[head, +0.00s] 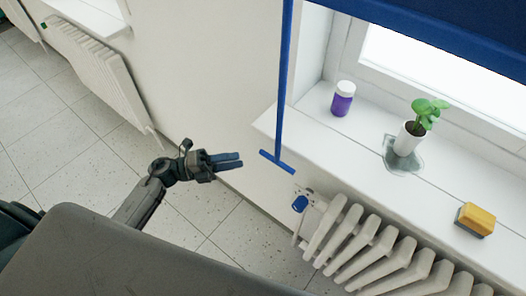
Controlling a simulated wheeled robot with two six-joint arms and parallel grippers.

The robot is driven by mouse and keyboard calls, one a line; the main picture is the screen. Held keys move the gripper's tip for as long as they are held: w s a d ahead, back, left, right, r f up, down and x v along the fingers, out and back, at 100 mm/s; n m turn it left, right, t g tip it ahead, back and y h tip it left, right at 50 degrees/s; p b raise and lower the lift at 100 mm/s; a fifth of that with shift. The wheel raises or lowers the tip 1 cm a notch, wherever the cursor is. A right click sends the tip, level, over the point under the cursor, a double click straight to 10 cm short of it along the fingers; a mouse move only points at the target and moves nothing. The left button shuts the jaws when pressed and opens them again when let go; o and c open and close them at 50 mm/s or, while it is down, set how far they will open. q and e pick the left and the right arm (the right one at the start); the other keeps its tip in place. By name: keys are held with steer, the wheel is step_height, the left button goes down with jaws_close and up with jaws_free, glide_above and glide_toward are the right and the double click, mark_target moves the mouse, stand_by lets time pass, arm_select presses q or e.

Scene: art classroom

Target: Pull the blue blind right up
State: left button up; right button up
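The blue blind (440,28) hangs across the upper part of the window at the top right, with bright glass below its lower edge. A long blue rod (284,85) hangs down in front of the sill and ends in a blue crossbar (277,161). My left gripper (241,160) is to the left of the crossbar and apart from it. Its two fingers point right, with a narrow gap between them and nothing held. The top of the blind and of the rod is out of view. My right gripper is not in view.
A white radiator (365,248) with a blue-capped valve (300,203) stands below. Tiled floor (60,150) lies left.

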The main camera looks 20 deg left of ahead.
mark_target(267, 153)
arm_select(q)
steer(key=shift+p+x, duration=1.9)
steer(key=shift+x, duration=3.1)
steer(key=shift+f, duration=0.1)
steer(key=shift+c, duration=0.3)
jaws_close()
